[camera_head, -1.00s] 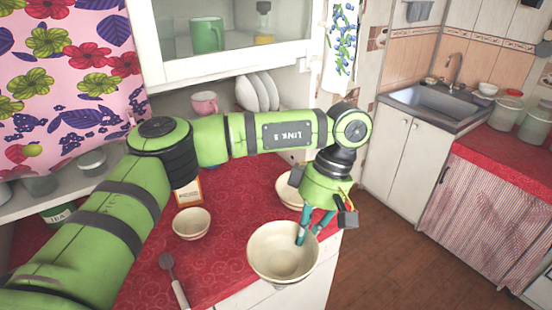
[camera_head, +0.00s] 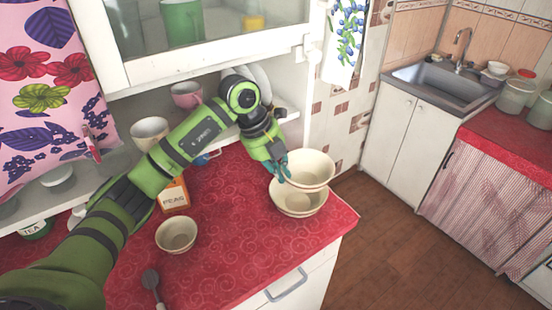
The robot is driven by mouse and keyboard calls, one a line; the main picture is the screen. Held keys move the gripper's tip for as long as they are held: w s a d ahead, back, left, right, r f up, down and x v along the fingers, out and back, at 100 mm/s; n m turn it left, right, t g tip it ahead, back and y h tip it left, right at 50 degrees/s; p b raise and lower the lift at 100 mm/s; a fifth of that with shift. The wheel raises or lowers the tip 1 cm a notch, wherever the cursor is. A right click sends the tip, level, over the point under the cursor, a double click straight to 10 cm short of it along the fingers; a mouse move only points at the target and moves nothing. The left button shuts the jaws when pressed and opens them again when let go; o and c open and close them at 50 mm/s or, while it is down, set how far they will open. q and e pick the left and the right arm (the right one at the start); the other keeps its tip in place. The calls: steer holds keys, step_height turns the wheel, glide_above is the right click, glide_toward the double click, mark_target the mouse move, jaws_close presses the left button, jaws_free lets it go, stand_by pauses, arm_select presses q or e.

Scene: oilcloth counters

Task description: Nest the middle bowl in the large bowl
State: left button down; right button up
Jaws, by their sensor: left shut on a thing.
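The middle bowl (camera_head: 314,168), cream coloured, is in the grip of my left gripper (camera_head: 284,172), whose teal fingers are shut on its left rim. It is above the large bowl (camera_head: 300,208) and overlaps its far side in the picture. Its rim stands clearly higher than the large bowl's rim. I cannot tell whether the two bowls touch. The large bowl is upright near the right corner of the red counter, its interior partly hidden by the middle bowl. My right gripper is not in view.
A small cream bowl (camera_head: 176,234) stands on the red counter (camera_head: 230,255), with a spoon-like utensil (camera_head: 152,285) in front. An orange peas box (camera_head: 174,195) stands behind it, beside my left arm. Shelves with cups and plates are at the back. The counter's front middle is clear.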

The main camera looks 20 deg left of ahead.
arm_select(q)
steer(key=shift+n+t, duration=0.3)
steer(key=shift+n, duration=0.5)
steer(key=shift+w+a+f+b, duration=0.15)
steer(key=shift+a+f+b, duration=0.1)
steer(key=shift+f+b, duration=0.35)
steer(key=shift+w+a+f+b, duration=0.2)
steer(key=shift+a+f+b, duration=0.15)
steer(key=shift+f, duration=0.45)
steer(key=shift+w+a+f+b, duration=0.2)
steer(key=shift+f+b, duration=0.25)
steer(key=shift+f, duration=0.25)
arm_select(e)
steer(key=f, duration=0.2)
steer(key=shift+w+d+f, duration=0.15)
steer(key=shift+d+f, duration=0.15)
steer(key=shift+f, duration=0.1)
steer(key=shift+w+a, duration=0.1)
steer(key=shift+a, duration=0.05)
arm_select(q)
steer(key=shift+f+b, duration=0.55)
steer(key=shift+f, duration=0.3)
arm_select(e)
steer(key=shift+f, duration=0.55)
arm_select(q)
steer(key=c, duration=1.3)
jaws_free()
steer(key=shift+s, duration=0.1)
steer(key=shift+o, duration=0.2)
